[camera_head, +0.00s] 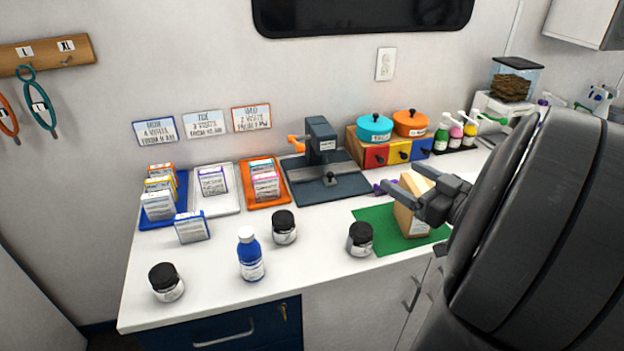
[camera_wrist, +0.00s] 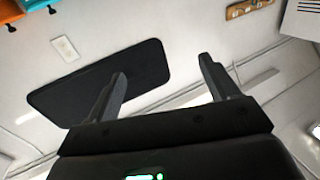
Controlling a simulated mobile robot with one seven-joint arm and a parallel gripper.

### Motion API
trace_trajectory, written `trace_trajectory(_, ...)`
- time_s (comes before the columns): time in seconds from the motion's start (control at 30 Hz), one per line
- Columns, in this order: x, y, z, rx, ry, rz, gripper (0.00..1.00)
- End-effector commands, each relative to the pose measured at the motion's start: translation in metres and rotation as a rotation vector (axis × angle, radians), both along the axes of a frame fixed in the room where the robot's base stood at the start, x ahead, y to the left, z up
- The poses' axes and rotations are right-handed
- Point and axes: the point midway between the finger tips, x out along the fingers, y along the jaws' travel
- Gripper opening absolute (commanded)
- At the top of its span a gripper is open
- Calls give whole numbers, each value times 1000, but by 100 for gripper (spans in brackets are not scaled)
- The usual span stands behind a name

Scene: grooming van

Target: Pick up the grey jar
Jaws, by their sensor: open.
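Three small jars with black lids and pale labels stand upright on the white counter. One is at the front left (camera_head: 167,282), one in the middle (camera_head: 284,228), and one (camera_head: 360,240) by the left edge of the green mat. I cannot tell for sure which is the grey jar; lids and labels hide much of their bodies. My gripper (camera_head: 404,178) is open and empty, above the green mat, right of and higher than the jars. In the wrist view its two fingers (camera_wrist: 162,72) point towards the wall and ceiling, with no jar in sight.
A blue bottle (camera_head: 250,255) stands between the left and middle jars. A wooden block (camera_head: 405,222) stands on the green mat (camera_head: 375,214) below my gripper. Blue (camera_head: 178,219), white (camera_head: 228,206) and orange (camera_head: 277,200) trays and a dark stand (camera_head: 322,140) line the back.

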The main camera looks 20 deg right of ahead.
Motion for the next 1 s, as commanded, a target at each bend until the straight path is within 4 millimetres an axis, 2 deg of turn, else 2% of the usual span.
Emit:
trace_trajectory(0.03,2,1,-27,11,13,-5,80)
trace_trajectory(0.2,2,1,-84,8,11,-7,80)
trace_trajectory(0.4,2,1,-146,6,10,-8,80)
trace_trajectory(0.6,3,2,-199,2,6,-7,80)
trace_trajectory(0.8,3,1,-228,-2,3,-7,80)
trace_trajectory(0.93,7,3,-234,-5,1,-6,80)
trace_trajectory(1.0,15,7,-234,-7,1,-3,80)
